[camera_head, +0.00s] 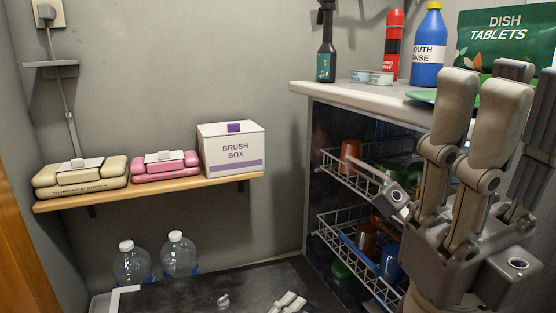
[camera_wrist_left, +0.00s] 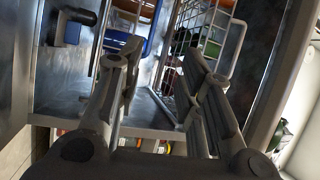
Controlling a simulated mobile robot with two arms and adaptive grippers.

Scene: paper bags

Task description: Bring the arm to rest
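In the head view, my right gripper (camera_head: 480,85) is raised at the right side, close to the camera, with its fingers pointing up. A gap shows between its fingers, and it holds nothing that I can see. In the left wrist view, my left gripper (camera_wrist_left: 162,48) has its two fingers spread apart with nothing between them. Beyond them are a white wire rack (camera_wrist_left: 195,25) and metal panels. I cannot make out my left gripper for certain in the head view.
An open cabinet with wire racks (camera_head: 345,215) holds cups under a counter (camera_head: 350,95) with bottles and a green bag (camera_head: 505,35). A wall shelf (camera_head: 150,192) carries a brush box (camera_head: 232,152) and two packs. Two clear bottles (camera_head: 180,255) stand below. A dark surface (camera_head: 180,300) spans the bottom.

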